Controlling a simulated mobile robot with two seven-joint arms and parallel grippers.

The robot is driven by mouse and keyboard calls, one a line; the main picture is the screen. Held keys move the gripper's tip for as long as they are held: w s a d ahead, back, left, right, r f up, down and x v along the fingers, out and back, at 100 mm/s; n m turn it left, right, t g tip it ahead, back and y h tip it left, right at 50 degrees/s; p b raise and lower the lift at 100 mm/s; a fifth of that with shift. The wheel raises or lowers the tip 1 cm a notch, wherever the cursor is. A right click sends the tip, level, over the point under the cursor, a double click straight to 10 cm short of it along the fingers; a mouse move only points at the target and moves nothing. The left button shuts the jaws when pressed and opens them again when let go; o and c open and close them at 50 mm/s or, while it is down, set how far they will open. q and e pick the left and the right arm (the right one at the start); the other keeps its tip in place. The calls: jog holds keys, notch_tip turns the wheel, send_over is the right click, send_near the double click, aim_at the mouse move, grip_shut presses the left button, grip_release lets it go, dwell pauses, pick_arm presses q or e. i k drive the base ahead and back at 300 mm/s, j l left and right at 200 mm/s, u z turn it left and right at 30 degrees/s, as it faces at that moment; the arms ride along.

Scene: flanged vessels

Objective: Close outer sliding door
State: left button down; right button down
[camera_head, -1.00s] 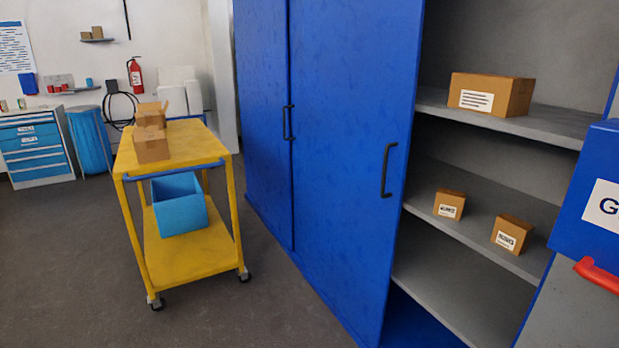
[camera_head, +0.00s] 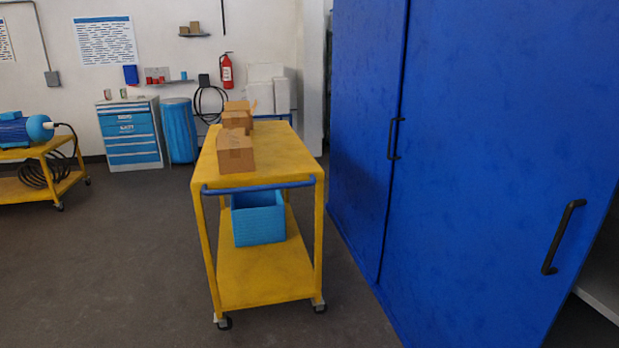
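The outer sliding door (camera_head: 480,170) is a tall blue panel at the right of the head view. Its black bar handle (camera_head: 563,237) is near its right edge. A second blue door panel (camera_head: 364,130) stands to its left, with its own black handle (camera_head: 394,139) near the seam between them. Past the outer door's right edge, a sliver of grey shelf (camera_head: 600,290) shows, so the cabinet is open there. Neither of my grippers is in view.
A yellow cart (camera_head: 265,275) with cardboard boxes (camera_head: 235,151) and a blue bin (camera_head: 258,220) stands left of the cabinet, close to the doors. Another yellow cart (camera_head: 22,188) carries a blue motor. Dark floor (camera_head: 110,260) is free at the left.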

aim_at(516, 181)
jog(key=i+u, duration=0.1)
jog(key=i, duration=1.25)
jog(key=i+z, duration=0.2)
jog(key=i, duration=0.2)
jog(key=i+j+z, duration=0.15)
jog(key=i, duration=0.25)
jog(key=i+j+z, duration=0.2)
jog(key=i, duration=0.2)
jog(key=i+j+z, duration=0.6)
jog(key=i, duration=0.2)
